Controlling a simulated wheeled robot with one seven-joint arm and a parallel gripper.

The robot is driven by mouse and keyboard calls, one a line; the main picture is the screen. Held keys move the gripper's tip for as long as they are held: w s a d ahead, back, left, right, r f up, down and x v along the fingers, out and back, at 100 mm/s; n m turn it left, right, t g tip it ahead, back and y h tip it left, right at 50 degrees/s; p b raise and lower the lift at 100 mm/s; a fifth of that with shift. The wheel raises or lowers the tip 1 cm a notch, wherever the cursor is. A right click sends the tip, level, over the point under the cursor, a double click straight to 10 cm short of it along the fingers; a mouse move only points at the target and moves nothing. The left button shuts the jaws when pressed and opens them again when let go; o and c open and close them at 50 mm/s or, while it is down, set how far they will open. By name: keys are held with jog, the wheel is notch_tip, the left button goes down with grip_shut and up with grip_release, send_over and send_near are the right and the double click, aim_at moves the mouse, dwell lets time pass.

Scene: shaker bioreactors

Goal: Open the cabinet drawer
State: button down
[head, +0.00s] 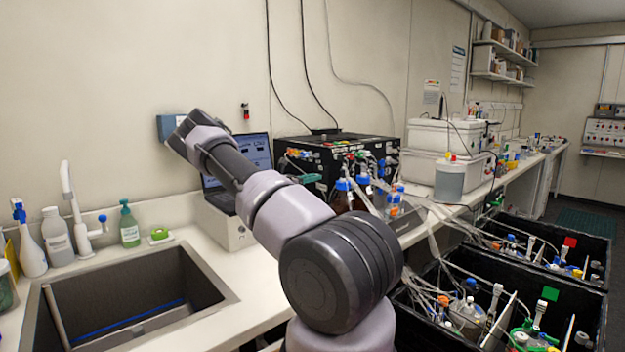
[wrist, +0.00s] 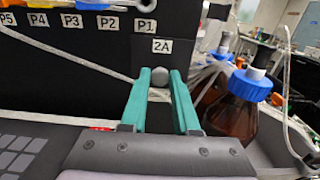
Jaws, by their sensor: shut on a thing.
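The black cabinet (head: 331,154) stands on the counter against the back wall. In the wrist view its dark front (wrist: 65,70) fills the left and middle, with a row of labels from P5 to P1 along the top. Teal also shows at the cabinet's lower left in the head view. I cannot tell whether the drawer is out from the cabinet.
A brown bottle with a blue cap (wrist: 233,105) stands close to the right of my gripper. Loose tubes (wrist: 285,95) hang beside it. A laptop (head: 250,152) is left of the cabinet, and a sink (head: 130,300) lies at the front left.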

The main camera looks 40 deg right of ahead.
jog(key=a, duration=0.9)
jog(key=shift+s+a, duration=0.3)
jog(key=shift+s, duration=0.05)
jog(key=c, duration=0.7)
grip_release()
jog(key=shift+a, duration=0.1)
jog(key=a, duration=0.7)
jog(key=s+a, duration=0.1)
jog(key=a, duration=0.2)
jog(key=shift+a, duration=0.3)
